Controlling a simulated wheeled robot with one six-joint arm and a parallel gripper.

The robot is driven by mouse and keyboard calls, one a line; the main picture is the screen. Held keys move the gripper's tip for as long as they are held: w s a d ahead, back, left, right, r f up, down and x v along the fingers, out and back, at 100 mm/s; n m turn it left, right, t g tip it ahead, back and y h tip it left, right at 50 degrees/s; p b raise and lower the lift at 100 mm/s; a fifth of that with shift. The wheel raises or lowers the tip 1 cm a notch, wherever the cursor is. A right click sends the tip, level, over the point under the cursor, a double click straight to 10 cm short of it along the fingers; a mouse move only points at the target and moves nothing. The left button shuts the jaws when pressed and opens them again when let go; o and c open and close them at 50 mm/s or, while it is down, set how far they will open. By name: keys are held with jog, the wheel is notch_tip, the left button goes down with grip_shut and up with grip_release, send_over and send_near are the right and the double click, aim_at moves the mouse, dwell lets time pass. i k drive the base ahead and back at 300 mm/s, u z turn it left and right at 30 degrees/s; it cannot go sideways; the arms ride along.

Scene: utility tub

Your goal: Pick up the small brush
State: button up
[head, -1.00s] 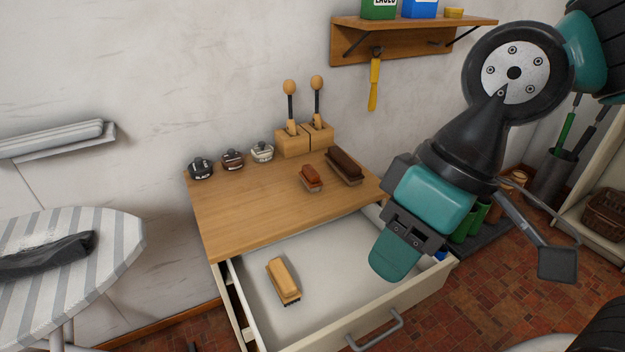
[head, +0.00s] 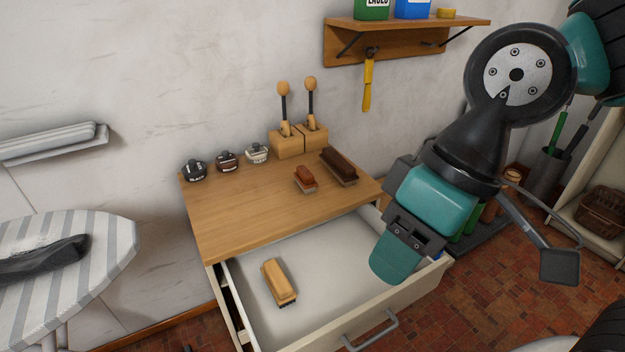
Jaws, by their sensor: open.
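A small brush (head: 304,178) with a reddish-brown back and pale bristles lies on the wooden top of the cabinet. A larger dark brown brush (head: 338,164) lies just behind and to the right of it. A third brush (head: 278,281), with a light wooden back and dark bristles, lies inside the open drawer (head: 322,268). My gripper (head: 395,262) hangs over the right part of the drawer, apart from all the brushes. It is open and holds nothing visible. Its far side is hidden.
Several polish tins (head: 227,160) and wooden blocks with upright handles (head: 298,140) stand along the cabinet top's (head: 235,218) back edge. A wall shelf (head: 395,42) is above, with a yellow tool (head: 367,85) hanging below it. An ironing board (head: 110,245) stands left. The cabinet top's front-left part is clear.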

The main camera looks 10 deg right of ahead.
aim_at(303, 177)
jog(key=z, duration=0.8)
jog(key=k, duration=1.1)
jog(key=z, duration=0.8)
jog(key=i, duration=1.3)
jog(key=u, duration=1.55)
jog(key=i, duration=0.85)
jog(key=u, duration=0.95)
